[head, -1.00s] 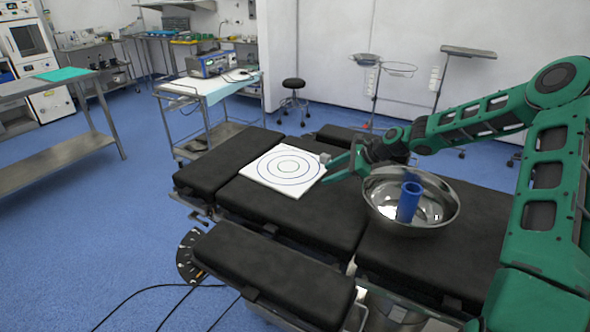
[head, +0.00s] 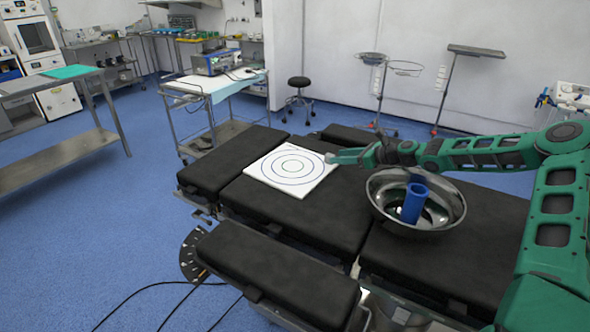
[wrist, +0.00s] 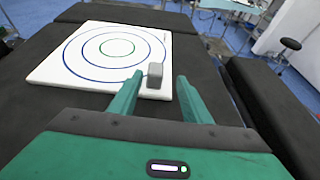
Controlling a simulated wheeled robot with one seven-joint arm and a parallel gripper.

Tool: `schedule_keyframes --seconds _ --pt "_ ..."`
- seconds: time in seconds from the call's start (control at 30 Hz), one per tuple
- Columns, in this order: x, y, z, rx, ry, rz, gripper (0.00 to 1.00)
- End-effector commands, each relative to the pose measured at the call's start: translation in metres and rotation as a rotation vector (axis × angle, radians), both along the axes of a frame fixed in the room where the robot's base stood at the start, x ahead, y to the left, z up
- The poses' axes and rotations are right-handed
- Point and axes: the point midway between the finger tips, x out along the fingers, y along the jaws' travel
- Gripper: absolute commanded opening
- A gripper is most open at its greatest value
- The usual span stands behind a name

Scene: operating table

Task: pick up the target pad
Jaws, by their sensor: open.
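The target pad (head: 284,179) is a flat white square with blue rings and a green inner ring. It lies flat on the black operating table, and shows in the wrist view (wrist: 52,68) ahead and left of my gripper. My gripper (head: 332,158) is at the pad's right corner. In the wrist view its two green fingers (wrist: 158,84) are apart, with a small grey block (wrist: 155,75) at the pad's corner between their tips. I cannot tell whether the fingers touch the pad.
A steel bowl (head: 451,221) holding a blue cup (head: 414,203) stands on the table right of the pad, below my arm. A cart (head: 212,88) with a device stands behind. The table padding (head: 308,216) in front of the pad is clear.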

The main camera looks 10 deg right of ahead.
Motion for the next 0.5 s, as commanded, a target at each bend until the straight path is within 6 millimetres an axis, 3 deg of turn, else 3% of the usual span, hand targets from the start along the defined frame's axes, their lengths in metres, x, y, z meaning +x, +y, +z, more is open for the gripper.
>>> schedule_keyframes --seconds 0.3,0.5 --pt "0.022 0.037 -0.009 0.001 0.001 0.005 0.44" --pt "0.025 0.039 -0.011 -0.001 -0.001 0.003 0.44"
